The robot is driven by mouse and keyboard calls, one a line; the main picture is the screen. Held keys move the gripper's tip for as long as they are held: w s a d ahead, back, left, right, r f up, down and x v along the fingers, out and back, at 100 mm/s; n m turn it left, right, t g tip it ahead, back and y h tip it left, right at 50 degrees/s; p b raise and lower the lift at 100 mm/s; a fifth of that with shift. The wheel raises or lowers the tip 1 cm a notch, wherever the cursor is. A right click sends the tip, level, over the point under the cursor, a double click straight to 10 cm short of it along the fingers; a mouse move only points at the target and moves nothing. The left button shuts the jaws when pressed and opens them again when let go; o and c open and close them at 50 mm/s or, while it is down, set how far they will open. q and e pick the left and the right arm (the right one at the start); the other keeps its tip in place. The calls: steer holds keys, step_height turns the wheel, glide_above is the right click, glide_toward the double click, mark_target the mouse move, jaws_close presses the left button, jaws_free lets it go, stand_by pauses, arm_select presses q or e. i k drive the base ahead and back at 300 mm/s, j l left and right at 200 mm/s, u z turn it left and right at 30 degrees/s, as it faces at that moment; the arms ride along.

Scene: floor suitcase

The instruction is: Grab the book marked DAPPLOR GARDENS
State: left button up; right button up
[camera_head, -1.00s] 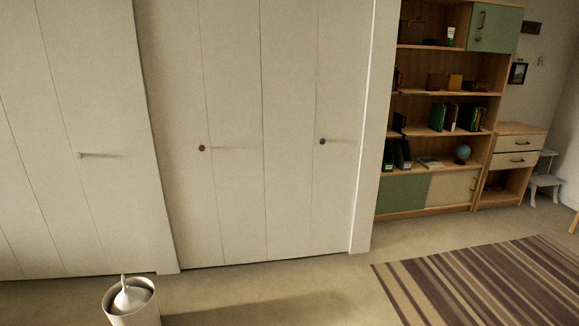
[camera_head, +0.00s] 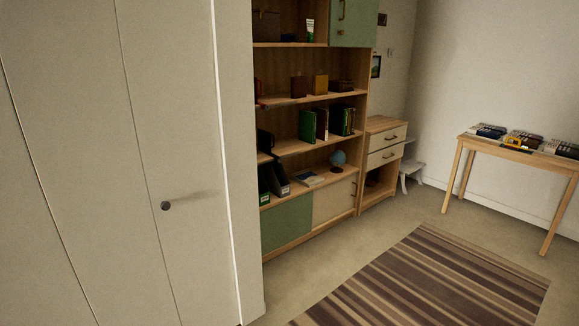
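Several upright books (camera_head: 340,120) stand on a middle shelf of the wooden bookcase (camera_head: 362,150), with a green book (camera_head: 307,126) at their left. A flat book (camera_head: 307,178) lies on the shelf below, left of a small globe (camera_head: 338,159). More book-like items lie on the wooden table (camera_head: 467,140) at the right. No title is readable at this distance, so I cannot tell which one is marked DAPPLOR GARDENS. Neither of my grippers is in view.
White folding closet doors (camera_head: 160,120) fill the left side. A striped rug (camera_head: 440,280) lies on the floor at the lower right. A drawer cabinet (camera_head: 385,160) and a small white step stool (camera_head: 412,172) stand right of the bookcase. Floor between rug and bookcase is clear.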

mark_target(306, 118)
steer(key=i+l+z, duration=0.15)
steer(key=i+z, duration=0.25)
steer(key=i, duration=0.4)
steer(key=i+j+z, duration=0.15)
steer(key=i+z, duration=0.25)
steer(key=i, duration=0.4)
steer(key=i+l+u, duration=0.3)
steer(key=i+u, duration=0.2)
steer(key=i, duration=0.15)
steer(key=i+l+u, duration=1)
steer(key=l, duration=0.2)
